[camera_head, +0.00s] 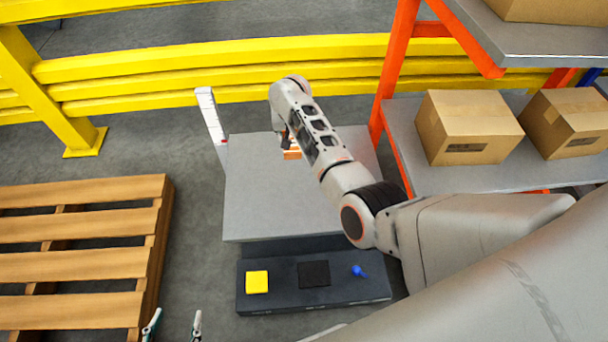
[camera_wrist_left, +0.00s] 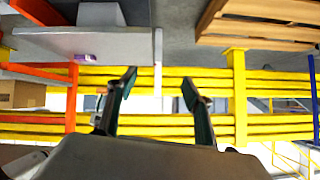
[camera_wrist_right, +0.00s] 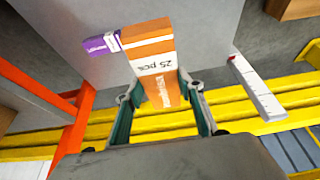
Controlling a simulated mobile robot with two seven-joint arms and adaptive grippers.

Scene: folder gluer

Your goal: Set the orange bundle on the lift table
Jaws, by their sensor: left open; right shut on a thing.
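My right gripper (camera_wrist_right: 165,100) is shut on the orange bundle (camera_wrist_right: 158,73), an orange and white block marked "25 pcs". In the head view the right gripper (camera_head: 288,143) is over the far part of the grey lift table (camera_head: 260,200), and only a bit of the orange bundle (camera_head: 292,154) shows beside the fingers. Whether the bundle touches the table top I cannot tell. A purple and white bundle (camera_wrist_right: 102,43) is close beside the orange one; it also shows in the left wrist view (camera_wrist_left: 85,57). My left gripper (camera_head: 174,325) is open and empty, low in the head view.
A white post with a scale (camera_head: 211,115) stands at the table's far left corner. A dark step (camera_head: 340,293) with yellow, black and blue items is in front. A wooden pallet (camera_head: 80,260) is left, yellow rails (camera_head: 200,75) behind, an orange-framed shelf with boxes (camera_head: 465,125) right.

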